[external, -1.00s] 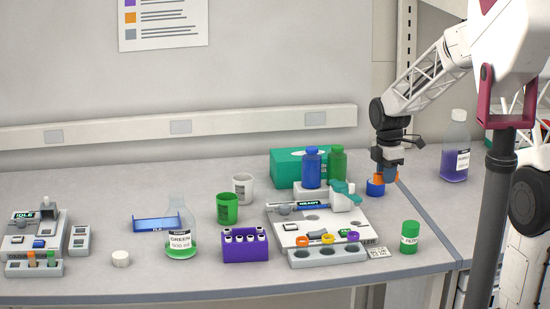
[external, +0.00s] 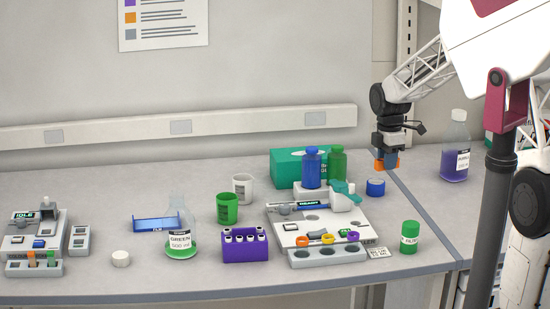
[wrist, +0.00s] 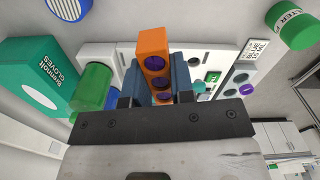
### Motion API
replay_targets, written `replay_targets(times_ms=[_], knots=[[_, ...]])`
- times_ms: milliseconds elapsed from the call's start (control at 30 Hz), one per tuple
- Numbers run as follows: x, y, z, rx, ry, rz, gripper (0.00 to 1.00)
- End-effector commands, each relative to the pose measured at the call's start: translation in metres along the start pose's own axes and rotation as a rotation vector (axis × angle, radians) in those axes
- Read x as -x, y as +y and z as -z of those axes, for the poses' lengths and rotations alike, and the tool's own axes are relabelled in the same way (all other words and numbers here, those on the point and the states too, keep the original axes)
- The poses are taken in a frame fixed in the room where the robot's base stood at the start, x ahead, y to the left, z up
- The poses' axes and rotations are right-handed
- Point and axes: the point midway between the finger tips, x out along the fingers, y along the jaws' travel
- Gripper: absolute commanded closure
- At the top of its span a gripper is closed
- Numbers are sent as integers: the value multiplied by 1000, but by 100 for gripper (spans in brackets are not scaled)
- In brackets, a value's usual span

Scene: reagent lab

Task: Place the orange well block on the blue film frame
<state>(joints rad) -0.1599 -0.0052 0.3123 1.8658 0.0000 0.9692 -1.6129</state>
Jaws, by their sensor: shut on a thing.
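The orange well block (wrist: 152,48) is held between the fingers of my gripper (wrist: 158,85) in the wrist view, with dark purple wells showing along it. In the external view my gripper (external: 385,160) is shut on the orange well block (external: 390,165), above the right part of the bench and a little behind the blue lid-like disc. The blue film frame (external: 157,224) lies on the bench at the left, behind the green flask and well away from my gripper.
A blue round cap (external: 375,187) lies below my gripper. A white instrument (external: 320,225), blue bottle (external: 312,167), green bottle (external: 337,163) and teal glove box (external: 285,165) stand left of it.

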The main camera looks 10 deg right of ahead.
Motion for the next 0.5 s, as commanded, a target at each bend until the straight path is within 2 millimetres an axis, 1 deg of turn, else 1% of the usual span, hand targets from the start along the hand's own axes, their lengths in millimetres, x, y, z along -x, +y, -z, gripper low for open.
replay_targets(times_ms=[100, 133, 233, 367, 500], knots=[[19, 0, 0, 0, 0, -3, 100], [21, 1, 2, 0, 0, -2, 100], [20, 10, 11, -3, 0, 0, 100], [23, 21, 24, -9, 0, -1, 100], [24, 37, 44, -16, 0, 1, 100]])
